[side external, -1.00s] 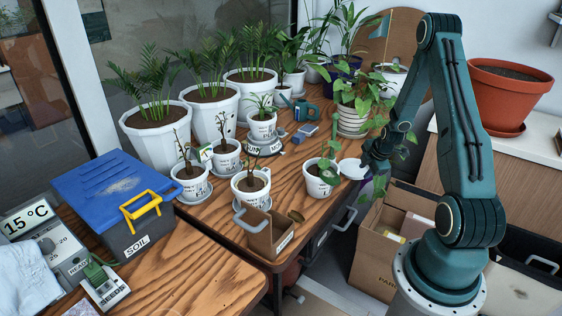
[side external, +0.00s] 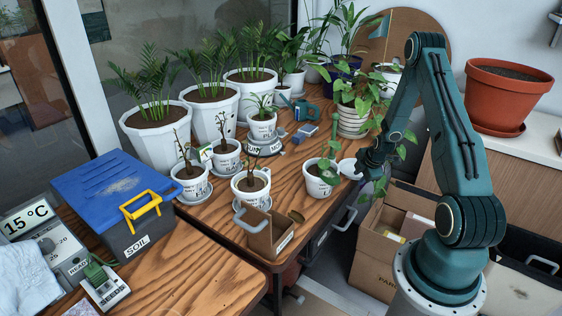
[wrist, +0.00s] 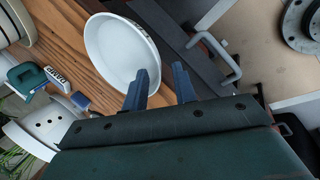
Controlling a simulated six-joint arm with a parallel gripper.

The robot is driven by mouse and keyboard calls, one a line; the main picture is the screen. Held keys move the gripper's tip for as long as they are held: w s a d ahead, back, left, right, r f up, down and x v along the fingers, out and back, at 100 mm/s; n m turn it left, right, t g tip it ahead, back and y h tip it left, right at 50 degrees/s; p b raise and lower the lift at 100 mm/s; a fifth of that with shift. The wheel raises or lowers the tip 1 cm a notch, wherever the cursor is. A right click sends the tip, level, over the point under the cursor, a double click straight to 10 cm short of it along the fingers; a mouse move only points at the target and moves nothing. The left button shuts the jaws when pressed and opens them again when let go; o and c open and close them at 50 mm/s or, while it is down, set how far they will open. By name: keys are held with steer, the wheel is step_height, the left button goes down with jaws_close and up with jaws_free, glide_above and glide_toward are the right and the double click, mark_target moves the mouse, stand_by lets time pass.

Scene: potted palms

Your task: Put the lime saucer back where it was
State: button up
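My gripper (side external: 364,166) is at the saucer's right side, low over the table edge. In the wrist view my gripper (wrist: 161,74) has its fingers apart, one finger overlapping the saucer's inside and the other beyond the rim. Contact with the rim cannot be told.
Small potted plants on saucers, such as the front pot (side external: 250,188), crowd the table's middle. A trailing plant in a ribbed pot (side external: 352,121) stands behind the saucer. An open brown box (side external: 270,234) is at the front edge. A cardboard carton (side external: 376,275) stands below, right.

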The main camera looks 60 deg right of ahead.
jaws_close()
steer(key=shift+r, duration=0.15)
step_height(320, 180, up, 20)
stand_by(1.1)
stand_by(0.4)
